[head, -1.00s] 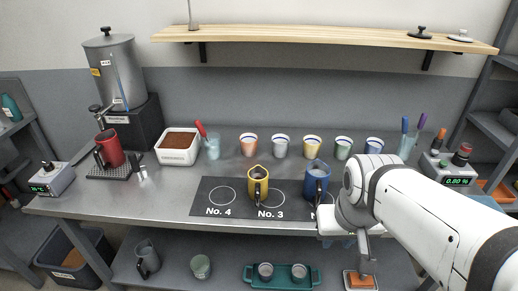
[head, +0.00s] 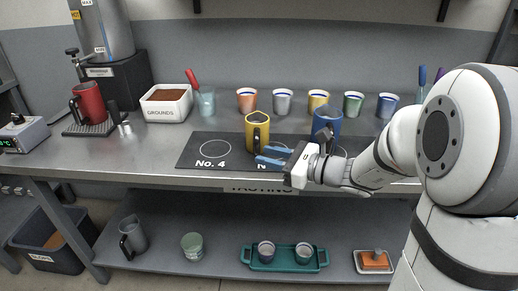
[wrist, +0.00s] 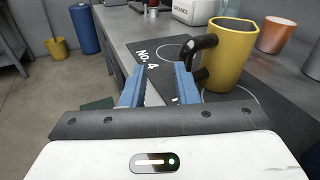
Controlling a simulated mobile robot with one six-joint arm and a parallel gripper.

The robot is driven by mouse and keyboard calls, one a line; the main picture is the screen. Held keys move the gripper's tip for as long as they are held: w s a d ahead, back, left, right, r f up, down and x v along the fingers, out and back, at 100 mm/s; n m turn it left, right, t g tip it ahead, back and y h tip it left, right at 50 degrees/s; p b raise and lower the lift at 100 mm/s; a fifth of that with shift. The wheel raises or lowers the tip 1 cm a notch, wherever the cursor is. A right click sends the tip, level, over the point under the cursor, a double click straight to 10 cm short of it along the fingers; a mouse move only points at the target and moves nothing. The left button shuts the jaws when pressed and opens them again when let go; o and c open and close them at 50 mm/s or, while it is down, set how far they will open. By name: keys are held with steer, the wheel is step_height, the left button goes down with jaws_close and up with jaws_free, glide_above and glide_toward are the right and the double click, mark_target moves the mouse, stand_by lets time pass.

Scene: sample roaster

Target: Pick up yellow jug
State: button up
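The yellow jug (head: 257,131) stands upright on the dark mat, around the No. 3 spot, just right of No. 4. Its black handle faces the front of the bench in the head view. In the wrist view the jug (wrist: 228,55) is at upper right, with its handle pointing left toward my fingers. My gripper (head: 271,156) is at the bench's front side, in front of and slightly right of the jug. Its blue fingers are apart with nothing between them, as the wrist view (wrist: 160,84) shows. The fingers look close to the handle; I see no grasp.
A blue jug (head: 327,122) stands right of the yellow jug, partly behind my arm. Several cups, including an orange one (head: 247,100), line the back. A grounds tub (head: 167,110) and red jug (head: 88,104) stand left. The No. 4 spot (head: 211,149) is clear.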

mark_target(259, 148)
steer(key=shift+w+d+f+m+t+b, duration=0.15)
steer(key=shift+w+d+f+m+t, duration=0.1)
steer(key=shift+w+m, duration=0.15)
steer(key=shift+w+d+f+m+t+b, duration=0.1)
steer(key=shift+w+d+f+m+t, duration=0.05)
steer(key=shift+w+m+t, duration=0.25)
steer(key=shift+w+d+f+m+t+b, duration=0.2)
steer(key=shift+w+m, duration=0.1)
steer(key=shift+w, duration=0.15)
steer(key=shift+w+a, duration=0.2)
steer(key=shift+w, duration=0.1)
steer(key=x, duration=0.2)
steer(key=b+x, duration=0.1)
steer(key=x, duration=0.4)
steer(key=shift+f+b, duration=0.25)
steer(key=shift+b, duration=0.1)
jaws_close()
steer(key=shift+r, duration=0.1)
